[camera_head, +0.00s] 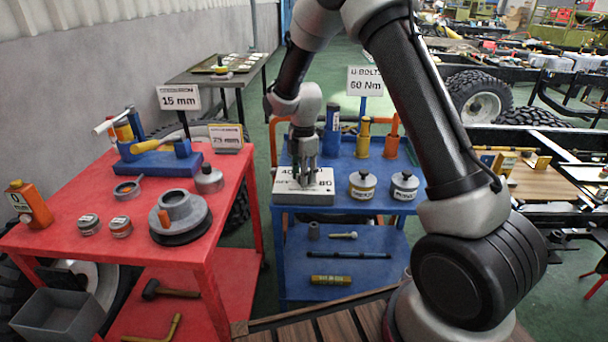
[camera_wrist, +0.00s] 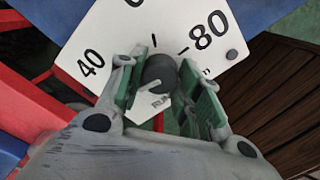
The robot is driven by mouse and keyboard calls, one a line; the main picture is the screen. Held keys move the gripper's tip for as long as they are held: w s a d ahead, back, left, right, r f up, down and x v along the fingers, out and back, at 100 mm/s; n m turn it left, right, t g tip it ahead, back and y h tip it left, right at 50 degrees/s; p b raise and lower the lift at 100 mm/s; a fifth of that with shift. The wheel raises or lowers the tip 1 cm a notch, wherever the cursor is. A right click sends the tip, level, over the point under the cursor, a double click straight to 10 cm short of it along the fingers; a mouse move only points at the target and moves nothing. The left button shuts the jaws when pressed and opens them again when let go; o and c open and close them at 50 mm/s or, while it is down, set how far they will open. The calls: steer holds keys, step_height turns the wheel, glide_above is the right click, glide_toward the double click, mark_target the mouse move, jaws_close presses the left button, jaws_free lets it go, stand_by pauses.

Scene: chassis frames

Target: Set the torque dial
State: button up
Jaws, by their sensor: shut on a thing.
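The torque dial's white plate (camera_head: 318,184), on a grey block, lies on the top of the blue cart. In the wrist view the plate (camera_wrist: 110,35) shows the marks 40 and 80, with part of another number cut off at the top edge. A dark round knob (camera_wrist: 159,72) stands on the plate. My gripper (camera_head: 304,182) points down over the dial. In the wrist view its green-padded fingers (camera_wrist: 168,88) are shut on the knob, one on each side. In the head view the knob is hidden by my gripper. A sign (camera_head: 366,81) above the cart reads U-BOLTS 60 Nm.
On the blue cart (camera_head: 335,213), two lidded pots (camera_head: 362,185) stand right of the dial, and blue, yellow and orange tools (camera_head: 363,138) stand behind it. A red cart (camera_head: 100,245) with a vice and several parts stands at left.

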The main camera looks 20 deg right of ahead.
steer(key=m, duration=0.4)
steer(key=shift+m, duration=0.3)
steer(key=m, duration=0.4)
steer(key=shift+m, duration=0.3)
steer(key=m, duration=0.3)
steer(key=shift+m, duration=0.3)
steer(key=m, duration=0.4)
steer(key=shift+m, duration=0.3)
steer(key=m, duration=0.4)
steer(key=shift+m, duration=0.3)
steer(key=m, duration=0.3)
steer(key=shift+m, duration=0.3)
steer(key=m, duration=0.4)
steer(key=shift+m, duration=2.1)
